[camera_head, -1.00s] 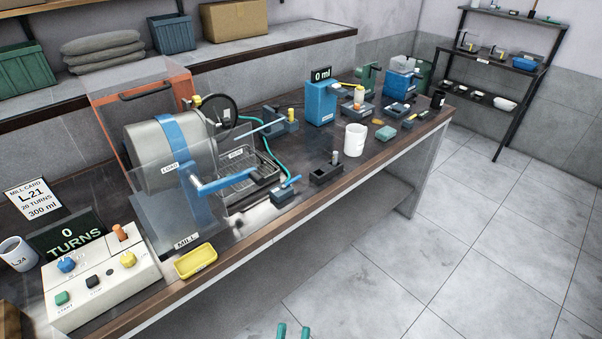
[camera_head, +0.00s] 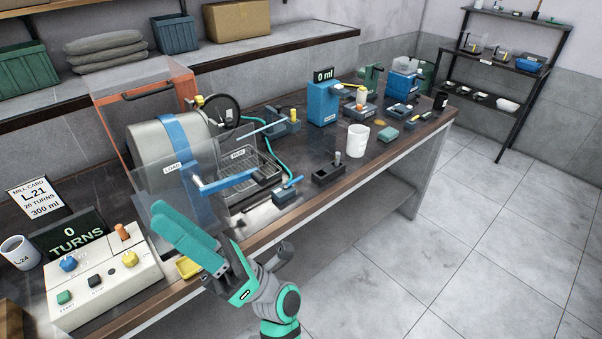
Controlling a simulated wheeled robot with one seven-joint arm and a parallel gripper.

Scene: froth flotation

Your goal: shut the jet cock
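What looks like the jet cock (camera_head: 286,195) is a small dark block with a blue lever near the front edge of the bench, right of the mill. A teal hose (camera_head: 284,165) runs down to it from the back. Its lever slants up to the right; I cannot tell from this whether it is open. My gripper (camera_head: 163,224) has long teal fingers and hangs over the front of the bench, left of the cock and clear of it. The fingers overlap in this view, so their gap is hidden. No held object shows.
A control box (camera_head: 105,280) and a yellow tray (camera_head: 188,268), partly hidden by my arm, are nearby. A black holder (camera_head: 328,175) and white cup (camera_head: 357,140) stand to the right.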

